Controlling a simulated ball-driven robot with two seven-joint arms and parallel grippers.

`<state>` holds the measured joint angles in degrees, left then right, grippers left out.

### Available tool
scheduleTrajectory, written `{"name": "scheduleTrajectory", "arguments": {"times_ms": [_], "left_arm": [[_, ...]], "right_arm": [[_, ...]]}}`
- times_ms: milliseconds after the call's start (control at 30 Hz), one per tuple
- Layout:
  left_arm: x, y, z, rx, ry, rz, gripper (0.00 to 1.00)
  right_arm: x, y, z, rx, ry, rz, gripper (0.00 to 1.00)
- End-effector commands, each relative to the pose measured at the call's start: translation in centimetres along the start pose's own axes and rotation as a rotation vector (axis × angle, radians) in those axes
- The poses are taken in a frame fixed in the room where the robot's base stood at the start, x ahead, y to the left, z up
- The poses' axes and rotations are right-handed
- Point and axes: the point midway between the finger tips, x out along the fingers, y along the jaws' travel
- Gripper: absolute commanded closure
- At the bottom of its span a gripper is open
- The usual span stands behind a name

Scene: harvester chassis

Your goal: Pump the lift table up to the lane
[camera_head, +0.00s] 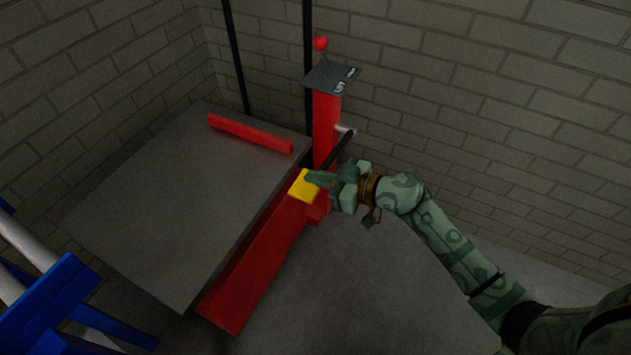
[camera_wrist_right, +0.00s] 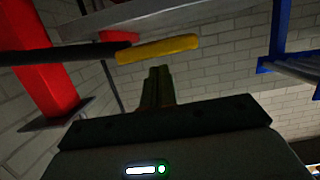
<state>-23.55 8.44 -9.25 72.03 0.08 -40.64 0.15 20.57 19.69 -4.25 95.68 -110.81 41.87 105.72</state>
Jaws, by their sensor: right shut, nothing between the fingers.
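The lift table has a flat grey top (camera_head: 190,190) and a red base (camera_head: 248,270). A red post (camera_head: 326,125) stands at its back right corner. A black lever (camera_head: 340,147) comes off the post and appears to end in a yellow pad (camera_head: 302,187); the yellow piece also shows in the right wrist view (camera_wrist_right: 158,48). My right gripper (camera_head: 318,179) is at the yellow pad in the head view. In the wrist view its fingers (camera_wrist_right: 157,75) are shut and empty, pointing at the yellow piece; I cannot tell whether they touch it. My left gripper is not in view.
A grey plate with lettering (camera_head: 332,77) and a red knob (camera_head: 320,43) top the post. A red bar (camera_head: 250,133) lies along the tabletop's back edge. A blue frame with pale rollers (camera_head: 50,300) stands at lower left. Brick walls enclose the back; floor at right is clear.

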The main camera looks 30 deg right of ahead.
Motion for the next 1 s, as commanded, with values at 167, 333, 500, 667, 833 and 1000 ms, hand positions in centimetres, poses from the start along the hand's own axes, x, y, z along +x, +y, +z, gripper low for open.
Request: {"name": "scheduleTrajectory", "arguments": {"times_ms": [167,333,500,667,833,1000], "left_arm": [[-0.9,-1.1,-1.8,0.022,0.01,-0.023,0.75],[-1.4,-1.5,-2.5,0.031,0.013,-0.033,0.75],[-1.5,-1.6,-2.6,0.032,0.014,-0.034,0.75],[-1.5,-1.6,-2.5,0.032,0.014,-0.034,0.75],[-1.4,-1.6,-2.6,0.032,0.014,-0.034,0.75],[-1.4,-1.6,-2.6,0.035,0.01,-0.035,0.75]], "right_arm": [[0.2,0.0,0.8,0.0,-0.001,0.0,1.0],[0.2,0.0,0.8,0.0,0.0,0.0,1.0],[0.2,0.0,0.8,-0.001,0.0,0.0,1.0],[0.2,0.0,0.8,-0.001,0.0,0.0,1.0],[0.3,-0.2,1.4,-0.019,-0.001,0.005,1.0],[0.8,-0.7,3.4,-0.083,-0.003,0.021,1.0]]}}
